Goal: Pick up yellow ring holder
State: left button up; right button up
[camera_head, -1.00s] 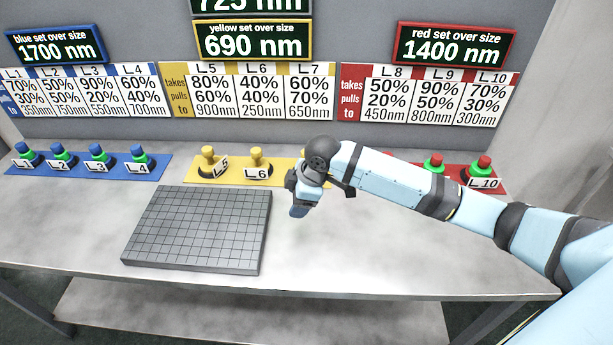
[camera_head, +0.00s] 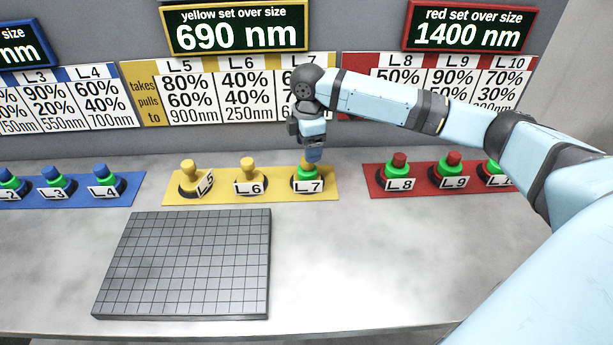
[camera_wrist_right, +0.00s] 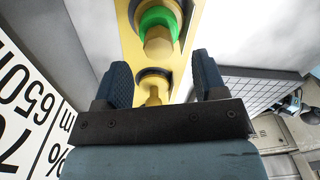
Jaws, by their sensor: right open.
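Three yellow knobbed holders stand on a yellow strip (camera_head: 222,197): L5 (camera_head: 189,172), L6 (camera_head: 247,172) and L7. L7 carries a green ring (camera_head: 307,175); its knob is mostly hidden by my right gripper (camera_head: 313,153) in the head view. That gripper points down right over L7. In the right wrist view its two fingers (camera_wrist_right: 163,78) are apart with nothing gripped. The L7 knob (camera_wrist_right: 158,42) shows just beyond the fingertips, and L6 (camera_wrist_right: 153,92) shows between the fingers. Whether the gripper touches L7 I cannot tell. My left gripper is not in view.
A grey gridded plate (camera_head: 185,262) lies in front of the yellow strip. A blue strip (camera_head: 125,185) with green-ringed holders is at the left, a red strip (camera_head: 425,187) with similar ones at the right. A wall with signs (camera_head: 236,27) stands behind. The right front of the table is clear.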

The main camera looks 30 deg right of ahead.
aim_at(308, 166)
jog(key=shift+w+f+b, duration=0.1)
jog(key=shift+f+b, duration=0.5)
jog(key=shift+f, duration=3)
jog(key=c, duration=1.1)
jog(key=shift+c, duration=0.2)
jog(key=shift+r, duration=0.15)
